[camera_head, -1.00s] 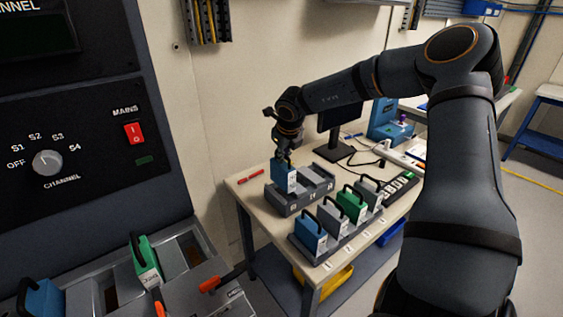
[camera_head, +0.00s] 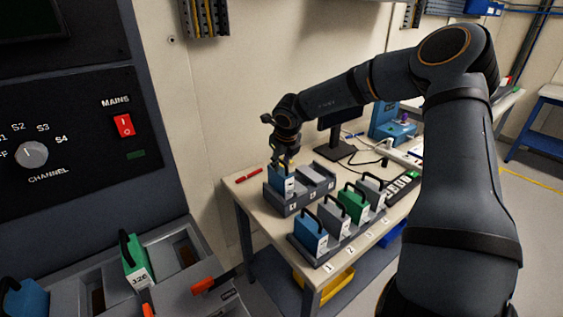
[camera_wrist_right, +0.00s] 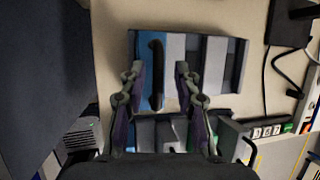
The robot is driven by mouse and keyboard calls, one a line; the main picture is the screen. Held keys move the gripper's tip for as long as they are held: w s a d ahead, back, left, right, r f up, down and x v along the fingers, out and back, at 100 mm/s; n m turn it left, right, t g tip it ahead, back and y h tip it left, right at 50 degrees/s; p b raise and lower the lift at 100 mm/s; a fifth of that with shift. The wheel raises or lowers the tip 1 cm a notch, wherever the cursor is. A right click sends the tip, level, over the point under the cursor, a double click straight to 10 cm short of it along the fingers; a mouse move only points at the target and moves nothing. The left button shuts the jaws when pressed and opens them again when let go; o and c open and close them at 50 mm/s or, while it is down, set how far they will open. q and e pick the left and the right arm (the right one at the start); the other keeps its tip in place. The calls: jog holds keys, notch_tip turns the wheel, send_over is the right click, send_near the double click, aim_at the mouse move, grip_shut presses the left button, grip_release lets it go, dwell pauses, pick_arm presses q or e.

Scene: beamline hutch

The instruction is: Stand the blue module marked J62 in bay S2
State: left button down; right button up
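A blue module (camera_head: 281,180) with a black handle stands in the left slot of the rear grey rack (camera_head: 291,205) on the bench; its label is too small to read. My right gripper (camera_head: 284,161) is right above it. In the right wrist view, the open fingers (camera_wrist_right: 159,72) stand apart on either side of the module's black handle (camera_wrist_right: 156,75), not closed on it. My left gripper is not in view.
A front rack (camera_head: 325,258) holds a blue module (camera_head: 309,235), a green one (camera_head: 353,205) and grey ones. Orange-red levers (camera_head: 203,285) stick out at the console's edge. A red pen (camera_head: 249,175) lies on the bench. A monitor (camera_head: 341,125) stands behind.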

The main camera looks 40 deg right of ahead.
aim_at(282, 173)
jog(key=shift+r+p, duration=0.1)
jog(key=shift+p, duration=0.3)
jog(key=shift+r+p, duration=0.2)
jog(key=shift+p, duration=0.5)
jog(key=b+v, duration=0.2)
jog(key=v, duration=0.1)
jog(key=shift+a, duration=0.15)
jog(key=p+v, duration=0.1)
jog(key=v, duration=0.5)
jog(key=shift+s+a+r, duration=0.15)
jog(key=shift+r, duration=0.15)
